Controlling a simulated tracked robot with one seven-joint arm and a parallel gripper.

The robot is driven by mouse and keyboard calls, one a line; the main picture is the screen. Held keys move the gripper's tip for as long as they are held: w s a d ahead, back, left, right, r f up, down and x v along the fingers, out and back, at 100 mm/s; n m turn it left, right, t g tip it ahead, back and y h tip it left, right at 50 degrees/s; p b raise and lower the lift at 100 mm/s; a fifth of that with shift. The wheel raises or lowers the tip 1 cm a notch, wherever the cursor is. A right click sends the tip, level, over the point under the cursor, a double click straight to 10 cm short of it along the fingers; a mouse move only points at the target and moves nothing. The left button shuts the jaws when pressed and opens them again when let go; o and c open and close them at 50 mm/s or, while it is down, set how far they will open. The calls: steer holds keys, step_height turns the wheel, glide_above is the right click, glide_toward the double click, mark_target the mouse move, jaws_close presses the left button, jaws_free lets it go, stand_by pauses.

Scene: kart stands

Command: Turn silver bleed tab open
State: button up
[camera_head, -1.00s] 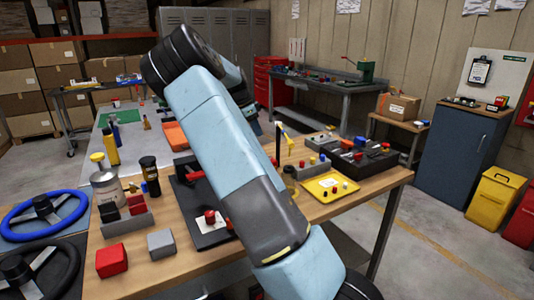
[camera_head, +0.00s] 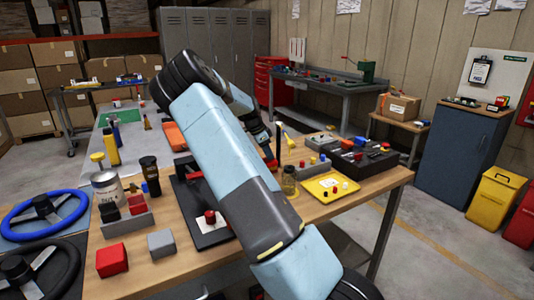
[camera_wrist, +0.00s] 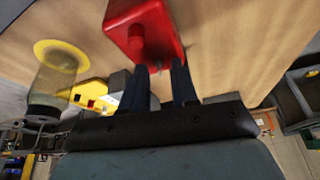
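In the wrist view, a red block-shaped body (camera_wrist: 160,14) with a round red knob (camera_wrist: 136,34) sits on the wooden tabletop. A small grey piece (camera_wrist: 160,70), perhaps the silver bleed tab, shows at its near edge, between my fingertips; its shape is too small to make out. My gripper (camera_wrist: 159,72) has its two dark fingers apart, with a clear gap, close to the red body. I cannot tell whether a finger touches the grey piece. In the head view my own arm hides most of this area.
A clear jar (camera_wrist: 52,78) on a yellow disc stands beside the red body; the jar also shows in the head view (camera_head: 290,182). A yellow tray (camera_head: 317,189) and a dark tool tray (camera_head: 347,167) lie to the right. A black stand (camera_head: 212,236) is left of my arm.

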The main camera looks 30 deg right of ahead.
steer(key=shift+c, duration=0.3)
jaws_close()
steer(key=shift+n, duration=0.7)
steer(key=shift+o, duration=0.3)
jaws_free()
steer(key=shift+r, duration=0.1)
steer(key=s+v, duration=0.1)
steer(key=v, duration=1.2)
steer(key=shift+w+r, duration=0.2)
steer(key=shift+r, duration=0.05)
